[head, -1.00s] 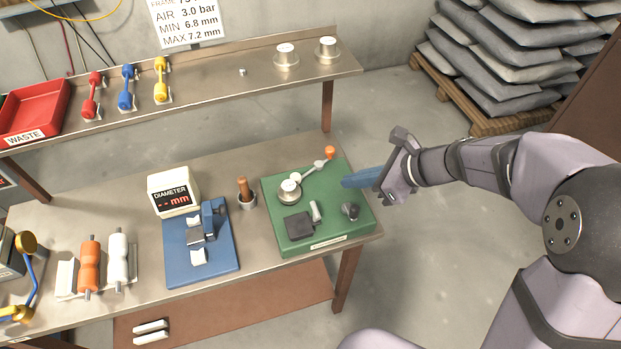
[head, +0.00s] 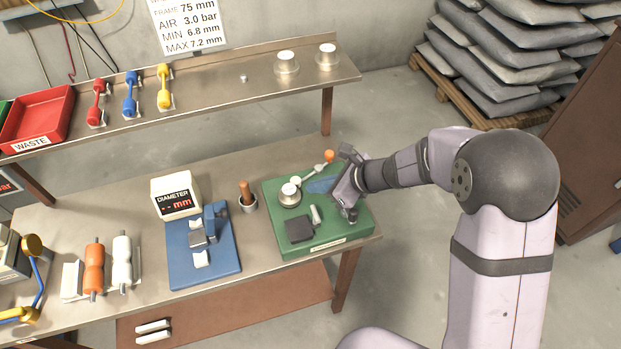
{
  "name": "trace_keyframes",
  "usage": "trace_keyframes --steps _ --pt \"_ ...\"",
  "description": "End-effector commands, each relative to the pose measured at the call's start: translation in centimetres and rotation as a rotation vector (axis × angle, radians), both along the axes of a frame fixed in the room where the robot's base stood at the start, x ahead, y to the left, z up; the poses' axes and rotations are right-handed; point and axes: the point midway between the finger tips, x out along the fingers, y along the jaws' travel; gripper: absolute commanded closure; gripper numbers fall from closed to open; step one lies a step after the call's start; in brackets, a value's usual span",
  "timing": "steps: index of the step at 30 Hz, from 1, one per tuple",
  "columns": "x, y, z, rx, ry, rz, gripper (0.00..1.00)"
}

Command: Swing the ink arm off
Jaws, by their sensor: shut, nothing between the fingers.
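The ink arm (head: 313,169) is a thin pale lever with an orange knob (head: 329,156) at its far end. It sits at the back of the green base (head: 275,222) and points to the back right. A silver cup with a white top (head: 289,194) stands at the lever's left end. My gripper (head: 309,186) is shut and empty, with its blue fingers pointing left, over the green base, just in front of the ink arm. I cannot tell whether the fingers touch the arm. The gripper hides most of the dark knob at the base's right.
A dark square block (head: 299,229) and small pale cylinder (head: 315,214) are on the green base. A metal shelf (head: 216,104) runs behind.

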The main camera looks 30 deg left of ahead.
Motion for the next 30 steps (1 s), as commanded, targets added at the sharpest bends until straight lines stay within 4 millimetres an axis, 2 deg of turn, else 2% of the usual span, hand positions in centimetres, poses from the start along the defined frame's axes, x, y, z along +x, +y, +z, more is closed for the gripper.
trace_keyframes --steps 7,22,30 --pt "0.1 1.8 0.1 -0.002 0.001 0.001 1.00" --pt "0.1 2.2 -0.2 0.000 0.000 -0.011 1.00" --pt "-0.1 3.5 -0.7 0.001 -0.003 -0.161 1.00"
